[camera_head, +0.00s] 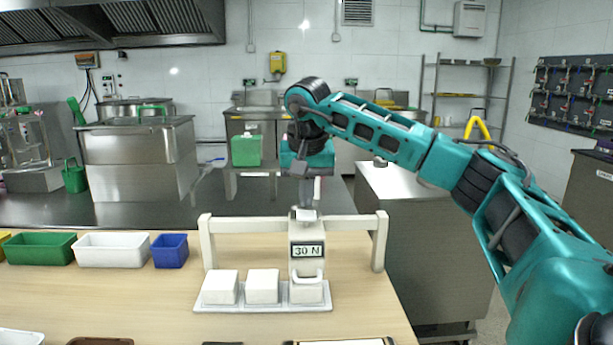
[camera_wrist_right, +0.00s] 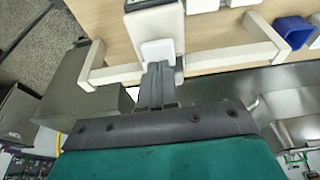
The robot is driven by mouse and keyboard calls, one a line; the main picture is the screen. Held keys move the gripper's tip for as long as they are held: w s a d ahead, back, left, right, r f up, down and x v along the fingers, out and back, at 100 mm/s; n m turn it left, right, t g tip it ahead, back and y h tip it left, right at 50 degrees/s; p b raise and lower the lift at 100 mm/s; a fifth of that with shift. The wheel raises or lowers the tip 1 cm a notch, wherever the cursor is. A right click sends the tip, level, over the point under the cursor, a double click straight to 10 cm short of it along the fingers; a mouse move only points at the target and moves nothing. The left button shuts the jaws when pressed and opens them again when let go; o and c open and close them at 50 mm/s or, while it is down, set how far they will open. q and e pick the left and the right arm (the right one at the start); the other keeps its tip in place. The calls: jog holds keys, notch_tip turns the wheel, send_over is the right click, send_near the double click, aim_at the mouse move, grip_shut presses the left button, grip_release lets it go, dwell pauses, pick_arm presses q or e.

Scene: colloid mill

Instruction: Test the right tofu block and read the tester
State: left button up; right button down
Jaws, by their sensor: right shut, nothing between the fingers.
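The white tester (camera_head: 307,234) stands upright at the right part of a white crossbeam frame, and its display (camera_head: 307,252) reads "30 N". The right tofu block (camera_head: 307,292) sits directly under the tester on a white tray (camera_head: 220,308). The tester's lower end overlaps the block's top; I cannot tell how far it presses in. Two more tofu blocks, the middle one (camera_head: 262,286) and the left one (camera_head: 220,287), stand beside it. My right gripper (camera_head: 306,206) is shut and empty, fingers pointing down at the tester's white top cap (camera_wrist_right: 158,50). My left gripper is not in view.
The white crossbeam frame (camera_head: 250,225) spans behind the blocks, with a post at each end. Green (camera_head: 40,248), white (camera_head: 112,250) and blue (camera_head: 170,251) bins stand at left. A dark tray lies at the front edge. The table between is clear.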

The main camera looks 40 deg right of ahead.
aim_at(307, 215)
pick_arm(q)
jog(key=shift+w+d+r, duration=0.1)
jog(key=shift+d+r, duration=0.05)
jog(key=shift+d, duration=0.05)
pick_arm(e)
jog(key=shift+f, duration=0.7)
jog(key=shift+f, duration=0.1)
jog(key=shift+f, duration=0.95)
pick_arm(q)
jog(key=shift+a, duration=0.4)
pick_arm(e)
jog(key=shift+s+a+f, duration=0.1)
jog(key=shift+s+f, duration=0.05)
jog(key=shift+f, duration=0.05)
pick_arm(q)
jog(key=p, duration=0.2)
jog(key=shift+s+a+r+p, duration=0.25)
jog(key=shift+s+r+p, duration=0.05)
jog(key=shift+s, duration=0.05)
pick_arm(e)
jog(key=v, duration=1.3)
jog(key=shift+r, duration=0.4)
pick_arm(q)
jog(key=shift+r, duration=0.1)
